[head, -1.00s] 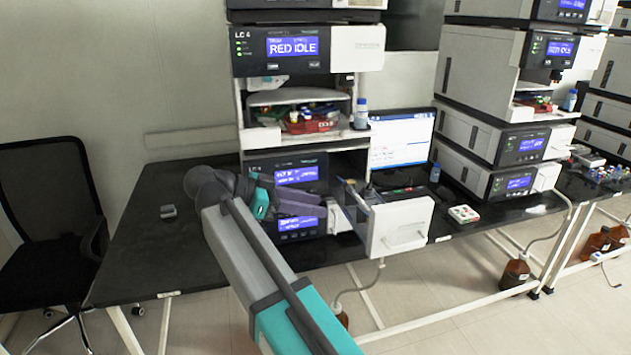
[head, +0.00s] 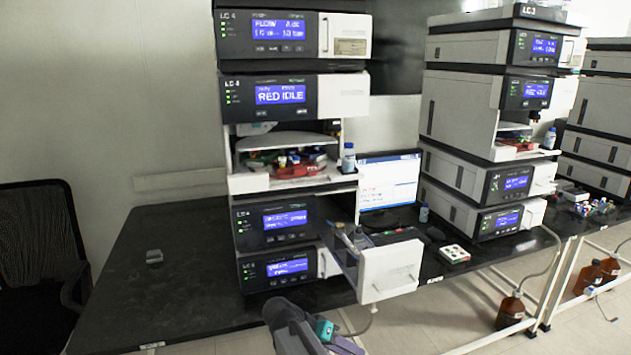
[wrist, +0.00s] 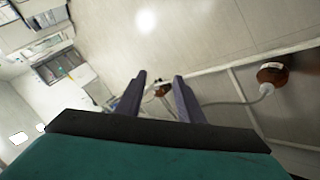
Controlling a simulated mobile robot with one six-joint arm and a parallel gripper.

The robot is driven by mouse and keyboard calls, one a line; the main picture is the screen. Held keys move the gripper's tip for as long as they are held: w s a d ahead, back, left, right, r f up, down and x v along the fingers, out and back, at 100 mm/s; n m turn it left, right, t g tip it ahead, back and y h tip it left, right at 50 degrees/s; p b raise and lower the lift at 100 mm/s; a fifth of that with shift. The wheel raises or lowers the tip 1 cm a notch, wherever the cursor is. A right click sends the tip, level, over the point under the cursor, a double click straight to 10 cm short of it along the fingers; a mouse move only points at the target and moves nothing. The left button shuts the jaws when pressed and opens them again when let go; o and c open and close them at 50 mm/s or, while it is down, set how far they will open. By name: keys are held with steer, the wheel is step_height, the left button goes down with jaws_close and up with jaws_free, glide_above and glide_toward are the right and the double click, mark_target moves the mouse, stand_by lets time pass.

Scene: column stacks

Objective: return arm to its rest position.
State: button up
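My gripper (wrist: 160,82) shows in the wrist view with its two dark fingers apart and nothing between them. In the head view, part of my arm and gripper (head: 338,342) shows at the bottom edge, in front of the bench and below the open drawer. The fingertips are not clear there. The wrist view looks past the fingers at floor, a bench leg and a brown bottle (wrist: 272,74).
The left instrument stack (head: 293,95) has an open white-fronted drawer (head: 390,270) jutting over the bench edge, close above my arm. A monitor (head: 388,183), a second stack (head: 490,140) and a chair (head: 40,235) stand nearby. The black bench (head: 150,290) is largely clear at left.

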steer(key=s+d+f+n+g+y, duration=0.2)
steer(key=s+d+f, duration=0.2)
steer(key=s+f, duration=0.55)
steer(key=s+d+f+n+g+y, duration=0.2)
steer(key=s+d+f, duration=0.3)
steer(key=f, duration=0.8)
steer(key=s+f+n+g+y, duration=0.1)
steer(key=s+f+y, duration=0.2)
steer(key=s+f, duration=0.3)
steer(key=s+a+f+g+y, duration=0.1)
steer(key=s+f, duration=0.5)
steer(key=s, duration=0.8)
steer(key=shift+f+n+y, duration=0.2)
steer(key=shift+n+y, duration=0.2)
steer(key=shift+y, duration=0.5)
